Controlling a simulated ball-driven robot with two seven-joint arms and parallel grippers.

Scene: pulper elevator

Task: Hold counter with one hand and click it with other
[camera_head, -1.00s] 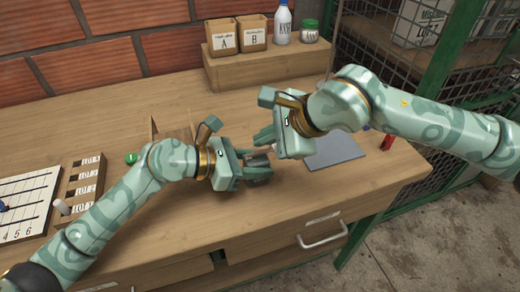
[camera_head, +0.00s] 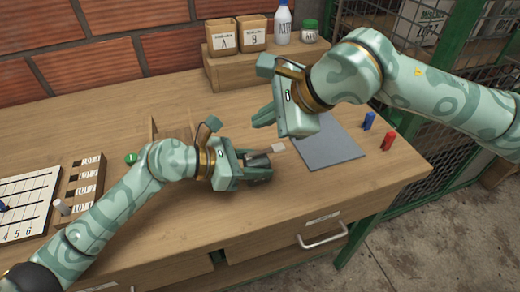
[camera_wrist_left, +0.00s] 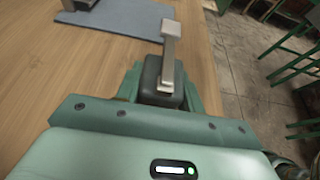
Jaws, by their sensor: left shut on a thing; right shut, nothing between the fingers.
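The counter (camera_head: 258,161) is a small dark block with a pale metal lever (camera_head: 277,147) sticking out past the fingertips. My left gripper (camera_head: 262,168) is shut on it, above the bench. In the left wrist view the counter's dark body (camera_wrist_left: 163,90) sits between the green fingers, and its lever (camera_wrist_left: 171,48) points away from the gripper, angled up. My right gripper (camera_head: 264,116) is shut and empty, above and behind the counter, apart from it. The counter's lower part is hidden by the left fingers.
A grey mat (camera_head: 328,145) lies on the wooden bench to the right. A blue peg (camera_head: 369,121) and a red peg (camera_head: 388,141) stand beside it. Boxes A (camera_head: 223,38) and B (camera_head: 252,34) and bottles are on the back shelf. A numbered board (camera_head: 25,205) lies left.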

